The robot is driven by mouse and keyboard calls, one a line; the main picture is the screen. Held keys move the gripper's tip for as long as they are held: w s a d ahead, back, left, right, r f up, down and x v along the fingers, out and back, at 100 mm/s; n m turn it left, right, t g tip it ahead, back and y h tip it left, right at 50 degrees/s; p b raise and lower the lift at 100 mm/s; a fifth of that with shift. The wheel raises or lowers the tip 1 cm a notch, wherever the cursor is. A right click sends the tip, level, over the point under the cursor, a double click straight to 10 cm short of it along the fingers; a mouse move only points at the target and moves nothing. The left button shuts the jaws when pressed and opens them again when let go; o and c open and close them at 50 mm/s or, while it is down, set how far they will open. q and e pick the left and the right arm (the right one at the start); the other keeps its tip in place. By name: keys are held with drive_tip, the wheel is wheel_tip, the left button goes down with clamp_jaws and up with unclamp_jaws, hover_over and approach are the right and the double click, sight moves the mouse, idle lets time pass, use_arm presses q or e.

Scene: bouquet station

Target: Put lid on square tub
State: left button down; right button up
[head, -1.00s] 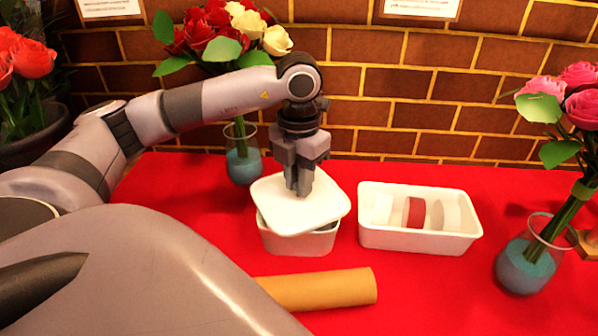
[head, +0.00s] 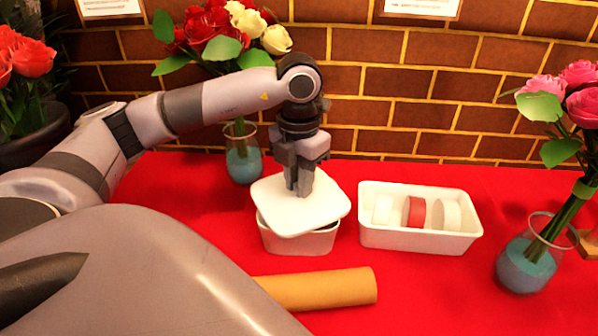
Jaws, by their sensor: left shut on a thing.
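The square tub (head: 298,242) is white and stands on the red table, left of the middle tray. The white lid (head: 321,212) lies over the tub's top, turned a little against it, and a gap shows at the left under its edge. I cannot tell whether it is seated anywhere on the rim. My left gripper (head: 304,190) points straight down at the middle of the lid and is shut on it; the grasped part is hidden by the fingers. My right gripper is not in view.
A white rectangular tray (head: 425,243) with ribbon rolls, one red (head: 416,212), stands right of the tub. A brown cardboard tube (head: 330,288) lies in front. Flower vases stand behind (head: 243,165) and at the right (head: 525,265). A brick wall (head: 400,115) closes the back.

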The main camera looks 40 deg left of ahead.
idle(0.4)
use_arm(q)
drive_tip(key=shift+c, duration=2.2)
unclamp_jaws()
drive_tip(key=shift+r+p, duration=2.85)
drive_tip(key=shift+r, duration=0.65)
drive_tip(key=shift+c, duration=0.2)
clamp_jaws()
